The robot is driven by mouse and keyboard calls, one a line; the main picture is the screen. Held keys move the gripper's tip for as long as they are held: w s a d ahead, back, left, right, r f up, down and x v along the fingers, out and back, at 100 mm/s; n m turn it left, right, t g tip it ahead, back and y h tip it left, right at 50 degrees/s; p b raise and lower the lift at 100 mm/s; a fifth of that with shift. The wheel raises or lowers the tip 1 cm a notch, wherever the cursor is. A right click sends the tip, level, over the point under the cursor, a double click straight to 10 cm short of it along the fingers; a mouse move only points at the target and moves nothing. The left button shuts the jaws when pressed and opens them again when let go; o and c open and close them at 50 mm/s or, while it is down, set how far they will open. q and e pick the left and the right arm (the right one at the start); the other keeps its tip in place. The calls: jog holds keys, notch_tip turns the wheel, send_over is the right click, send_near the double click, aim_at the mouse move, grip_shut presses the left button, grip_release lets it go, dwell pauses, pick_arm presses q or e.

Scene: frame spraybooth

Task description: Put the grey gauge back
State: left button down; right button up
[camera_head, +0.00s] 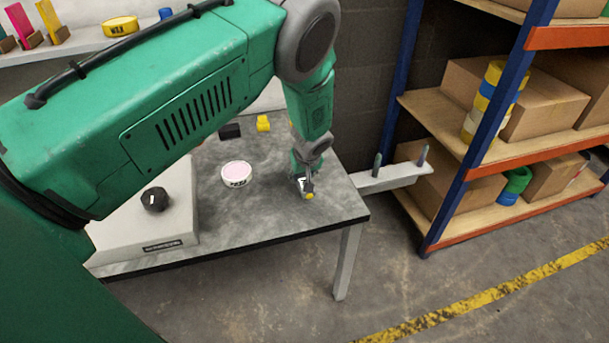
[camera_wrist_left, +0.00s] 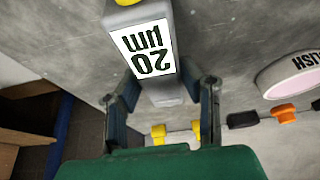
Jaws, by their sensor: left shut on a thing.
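My left gripper (camera_head: 304,176) points down over the right part of the grey table, near its right edge. It is shut on the grey gauge (camera_head: 306,188), a slim grey piece with a yellow end. In the left wrist view, the gauge (camera_wrist_left: 187,58) sits between the two fingers of the gripper (camera_wrist_left: 162,92), and its white label reads "20 µm" upside down. I cannot tell whether the gauge touches the table top. My right gripper is not in view.
A pale ledge with upright pegs (camera_head: 390,178) and a shelving rack (camera_head: 500,146) stand right.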

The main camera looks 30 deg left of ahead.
pick_arm(q)
jog(key=shift+f, duration=0.25)
jog(key=shift+d+f+b, duration=0.1)
jog(key=shift+d+b, duration=0.3)
jog(key=shift+d, duration=0.05)
jog(key=c, duration=1.3)
grip_release()
jog(key=o, duration=0.3)
jog(key=shift+a, duration=0.15)
jog(key=shift+a+f, duration=0.15)
jog(key=shift+a, duration=0.1)
